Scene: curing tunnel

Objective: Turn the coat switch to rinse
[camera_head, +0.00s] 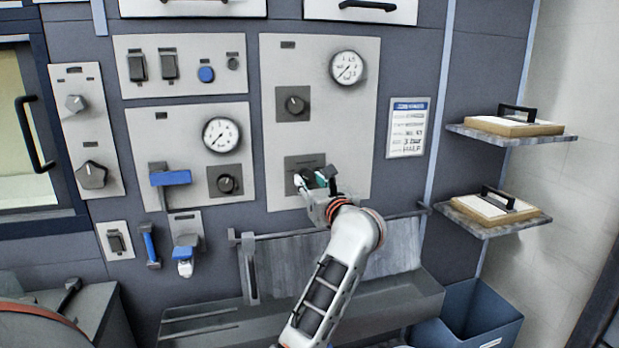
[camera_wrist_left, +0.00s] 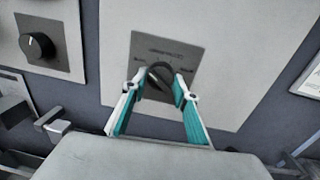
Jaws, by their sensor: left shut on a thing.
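The switch on a dark grey plate (camera_head: 291,163) is low on the tall light panel, below a round gauge. I take it to be the coat switch; its lettering is too small to read. In the left wrist view its dark knob (camera_wrist_left: 159,74) stands between the fingertips of my left gripper (camera_wrist_left: 162,88). My left gripper (camera_head: 316,180) is shut on this knob, with a teal-padded finger on each side. The fingers hide part of the knob, and I cannot tell which mark it points to. My right gripper is not in view.
Another black knob (camera_head: 293,104) is above on the same panel, beside the gauge (camera_head: 346,67). A knob (camera_head: 229,184) and a blue lever (camera_head: 170,178) are to the left. A grey trough (camera_head: 400,300) runs below. Two shelves (camera_head: 565,136) project at the right.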

